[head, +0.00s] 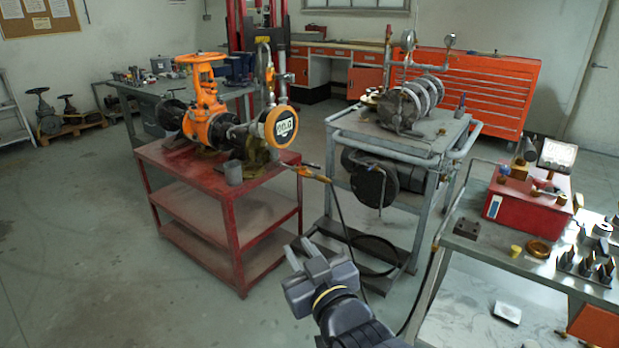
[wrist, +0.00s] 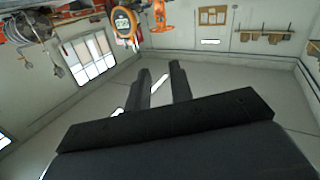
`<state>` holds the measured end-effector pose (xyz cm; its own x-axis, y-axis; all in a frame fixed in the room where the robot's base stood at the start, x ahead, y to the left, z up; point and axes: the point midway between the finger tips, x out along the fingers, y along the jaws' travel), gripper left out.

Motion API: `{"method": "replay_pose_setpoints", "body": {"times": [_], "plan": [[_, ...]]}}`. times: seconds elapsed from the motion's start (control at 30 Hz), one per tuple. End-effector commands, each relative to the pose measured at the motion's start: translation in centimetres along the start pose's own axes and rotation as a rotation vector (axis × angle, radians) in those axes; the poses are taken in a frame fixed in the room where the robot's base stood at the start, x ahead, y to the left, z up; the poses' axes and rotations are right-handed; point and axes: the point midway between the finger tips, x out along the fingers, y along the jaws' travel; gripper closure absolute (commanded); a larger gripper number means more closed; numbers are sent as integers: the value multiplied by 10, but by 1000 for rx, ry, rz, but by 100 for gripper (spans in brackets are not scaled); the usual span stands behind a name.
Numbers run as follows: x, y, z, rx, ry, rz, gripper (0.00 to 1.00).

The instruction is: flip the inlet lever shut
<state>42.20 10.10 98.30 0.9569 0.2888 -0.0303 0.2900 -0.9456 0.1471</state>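An orange gate valve (head: 205,105) with an orange handwheel (head: 200,58) is mounted on a red cart (head: 222,180). An orange-rimmed digital gauge (head: 282,126) sits at its right end; the gauge also shows at the top of the wrist view (wrist: 122,24). A small brass-yellow fitting (head: 312,174) sticks out to the right below the gauge, joined to a dark hose. It seems to carry the inlet lever, but the lever's position is too small to tell. My gripper (head: 307,248) is in front of and below the fitting, apart from it. Its fingers (wrist: 160,78) are spread and empty.
A grey pump stand (head: 395,150) is behind and right of my gripper. The dark hose (head: 345,225) hangs between cart and stand. A workbench with a red box (head: 527,205) stands at the right. The floor left of the red cart is clear.

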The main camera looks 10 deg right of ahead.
Motion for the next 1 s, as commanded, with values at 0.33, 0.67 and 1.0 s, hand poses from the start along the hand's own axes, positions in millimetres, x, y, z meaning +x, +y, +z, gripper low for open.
{"method": "replay_pose_setpoints", "body": {"times": [0.33, 0.67, 1.0], "plan": [[50, -110, 45, 237, 127, 30, 100], [28, -209, 134, 251, 71, 223, 100], [-19, -251, 188, 156, 7, 362, 100]]}}
